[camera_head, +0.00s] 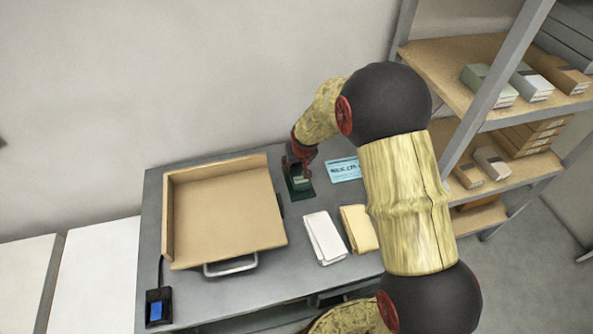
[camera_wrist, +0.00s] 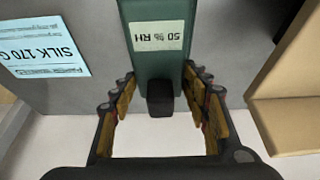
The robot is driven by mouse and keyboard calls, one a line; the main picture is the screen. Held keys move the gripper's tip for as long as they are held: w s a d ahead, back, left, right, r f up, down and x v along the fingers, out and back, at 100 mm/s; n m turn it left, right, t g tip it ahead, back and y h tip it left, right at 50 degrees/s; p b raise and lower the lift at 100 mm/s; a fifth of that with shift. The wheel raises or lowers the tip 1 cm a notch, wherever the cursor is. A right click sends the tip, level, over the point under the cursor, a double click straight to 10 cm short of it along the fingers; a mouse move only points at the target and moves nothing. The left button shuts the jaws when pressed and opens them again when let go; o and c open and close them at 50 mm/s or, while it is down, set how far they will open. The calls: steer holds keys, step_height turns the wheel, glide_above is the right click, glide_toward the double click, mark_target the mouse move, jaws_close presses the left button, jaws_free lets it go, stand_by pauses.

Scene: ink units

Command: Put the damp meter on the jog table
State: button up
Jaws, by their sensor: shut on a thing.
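The damp meter (camera_head: 299,187) is a dark green device on or just above the grey bench, between the jog table and a blue card. In the wrist view the damp meter (camera_wrist: 158,62) shows a pale label reading 50 % RH and a black end. My gripper (camera_wrist: 162,92) is shut on it, with fingers on both sides; in the head view my gripper (camera_head: 300,160) is above it. I cannot tell whether the meter touches the bench. The jog table (camera_head: 226,217), a tan open tray with raised walls, stands to the left; its edge (camera_wrist: 290,122) shows at right in the wrist view.
A blue card (camera_head: 344,169) lies right of the meter. A white pad (camera_head: 324,238) and a yellow pad (camera_head: 359,229) lie in front. A dark box with a blue face (camera_head: 157,306) is at front left. Shelving (camera_head: 470,110) stands at right. The tray's floor is clear.

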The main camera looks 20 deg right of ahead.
steer(key=shift+f, duration=1.05)
steer(key=shift+f, duration=0.2)
steer(key=o, duration=1.4)
steer(key=shift+c, duration=0.2)
steer(key=shift+r, duration=0.1)
